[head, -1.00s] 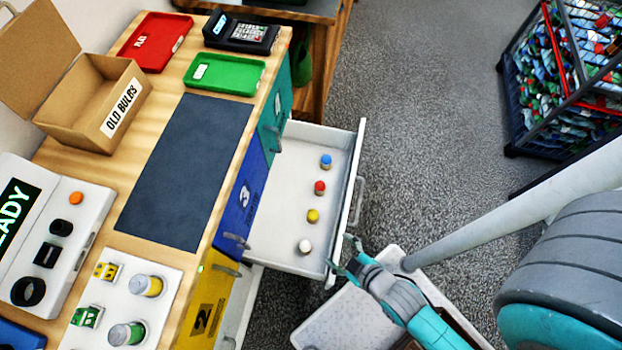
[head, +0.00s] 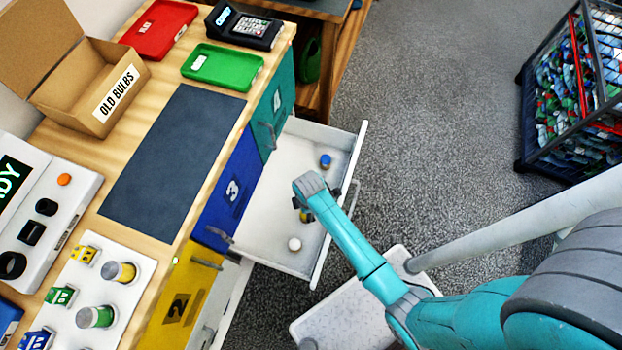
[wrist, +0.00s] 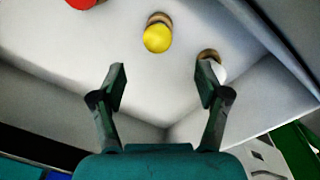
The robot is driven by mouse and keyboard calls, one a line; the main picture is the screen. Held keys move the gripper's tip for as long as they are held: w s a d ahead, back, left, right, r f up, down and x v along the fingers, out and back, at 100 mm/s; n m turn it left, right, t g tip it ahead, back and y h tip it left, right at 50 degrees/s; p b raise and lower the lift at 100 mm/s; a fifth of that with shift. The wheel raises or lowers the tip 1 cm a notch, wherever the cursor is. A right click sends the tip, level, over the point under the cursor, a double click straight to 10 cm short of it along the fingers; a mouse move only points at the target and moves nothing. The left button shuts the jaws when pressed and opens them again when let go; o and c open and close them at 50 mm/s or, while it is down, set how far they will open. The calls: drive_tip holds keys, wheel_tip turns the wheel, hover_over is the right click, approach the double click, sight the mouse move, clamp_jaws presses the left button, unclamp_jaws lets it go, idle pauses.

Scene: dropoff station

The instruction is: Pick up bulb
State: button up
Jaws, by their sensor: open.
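Several small bulbs stand in the open drawer (head: 262,222). A blue-topped bulb (head: 325,161) is at its far end and a white-topped bulb (head: 294,244) at its near end in the head view. My arm hides the red one there and mostly covers the yellow one. The wrist view shows the yellow bulb (wrist: 158,35) ahead of my fingers, the white bulb (wrist: 218,70) partly behind the right finger, and the red bulb (wrist: 84,3) cut off at the top. My gripper (wrist: 161,82) is open and empty over the drawer. Which bulb is meant cannot be told.
The drawer's front wall (head: 356,148) and side walls enclose the bulbs. The counter beside it holds an OLD BULBS box (head: 120,95), a green tray (head: 222,68), a red tray (head: 158,28) and a dark mat (head: 172,165). A wire bin (head: 575,110) stands at the right.

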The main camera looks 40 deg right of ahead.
drive_tip(key=shift+w+d+r+n+g, duration=0.2)
drive_tip(key=shift+w+n+g, duration=0.15)
drive_tip(key=shift+w, duration=0.2)
drive_tip(key=shift+f, duration=5.35)
drive_tip(key=c, duration=1)
